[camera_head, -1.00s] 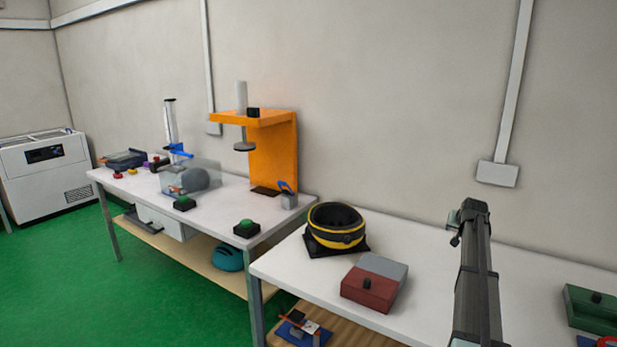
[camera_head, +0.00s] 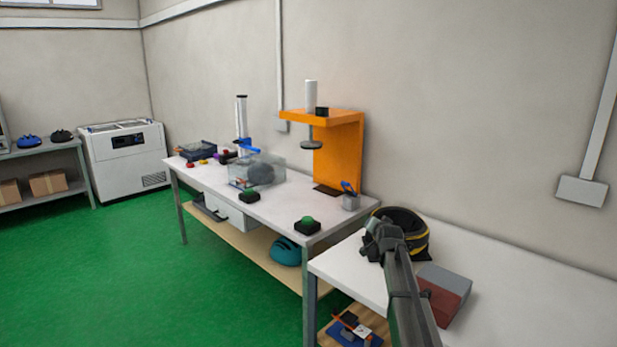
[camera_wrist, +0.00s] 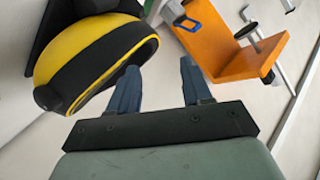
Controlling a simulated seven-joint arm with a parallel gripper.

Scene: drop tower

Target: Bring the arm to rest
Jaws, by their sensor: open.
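My gripper (camera_wrist: 160,80) is open in the wrist view, with its two dark blue fingers apart and nothing between them. In the head view my arm reaches up from the bottom, and its end (camera_head: 383,238) overlaps the left part of a black and yellow round object (camera_head: 414,241). In the wrist view this round object (camera_wrist: 90,52) is large, just left of the fingers. I cannot tell how far apart they are.
The orange press stand (camera_head: 340,152) is on the left table; in the wrist view the orange stand (camera_wrist: 225,45) is beyond the right finger. A red and grey box (camera_head: 445,292) lies right of my arm. Green buttons (camera_head: 307,225) sit on the left table. Floor at left is clear.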

